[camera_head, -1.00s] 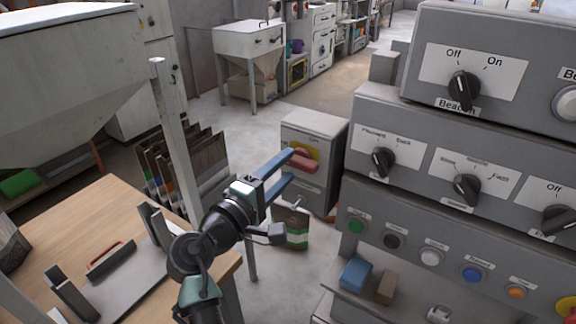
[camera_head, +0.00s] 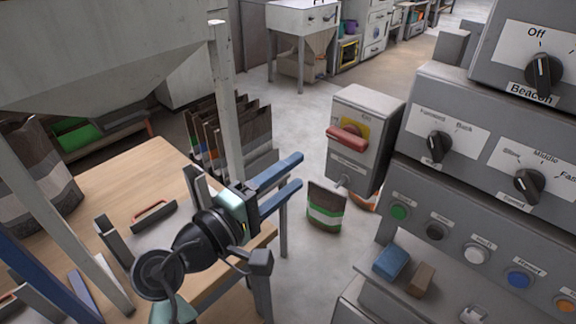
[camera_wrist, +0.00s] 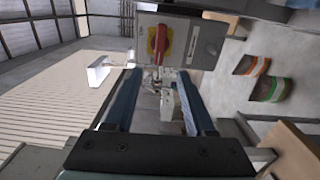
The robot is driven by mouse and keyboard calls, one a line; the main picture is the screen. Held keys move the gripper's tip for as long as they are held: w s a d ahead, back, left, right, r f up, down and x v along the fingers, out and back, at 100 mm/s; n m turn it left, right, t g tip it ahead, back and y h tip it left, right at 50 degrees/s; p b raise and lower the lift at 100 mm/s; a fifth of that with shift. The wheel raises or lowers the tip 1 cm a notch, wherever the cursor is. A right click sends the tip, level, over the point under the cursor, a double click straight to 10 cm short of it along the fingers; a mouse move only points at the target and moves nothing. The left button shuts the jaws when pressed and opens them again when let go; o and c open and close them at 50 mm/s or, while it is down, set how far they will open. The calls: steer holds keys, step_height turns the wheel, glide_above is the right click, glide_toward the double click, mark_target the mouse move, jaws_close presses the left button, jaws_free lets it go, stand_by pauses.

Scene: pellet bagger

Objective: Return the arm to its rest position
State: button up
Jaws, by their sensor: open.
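My gripper (camera_head: 299,170) is open and empty, its two blue fingers parallel and apart. In the head view it is held in the air beside the wooden table's right edge, pointing up and right toward the grey switch box. Both fingers also show in the wrist view (camera_wrist: 158,95), with nothing between them but distant background. My arm reaches in from the bottom of the head view, in front of the table. The fingers look apart from the switch box (camera_head: 360,150) with its red handle, which also shows in the wrist view (camera_wrist: 178,42).
The grey control panel (camera_head: 468,185) with knobs and buttons fills the right side. The wooden table (camera_head: 130,180) with a metal fixture is at left, near a white post (camera_head: 228,110). Bags (camera_head: 245,135) stand behind it. A striped bag (camera_head: 325,207) stands near the switch box. Floor shows between.

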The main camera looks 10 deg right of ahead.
step_height(320, 180, up, 20)
steer(key=w+a+m+t+y+p, duration=0.2)
steer(key=a+m+t+y+p, duration=0.1)
steer(key=m+t+y+p, duration=0.25)
steer(key=s+a+r+m+t+y, duration=0.1)
steer(key=s+a+r+t+y, duration=0.1)
steer(key=s+r+t+y, duration=0.2)
steer(key=s+a+r+m+t+y+p, duration=0.1)
steer(key=s+r+t+y, duration=0.3)
steer(key=r, duration=1.4)
steer(key=s+a+t, duration=0.1)
steer(key=s+t, duration=0.2)
steer(key=s, duration=0.4)
steer(key=shift+s+r+y, duration=0.15)
steer(key=shift+r+y, duration=0.2)
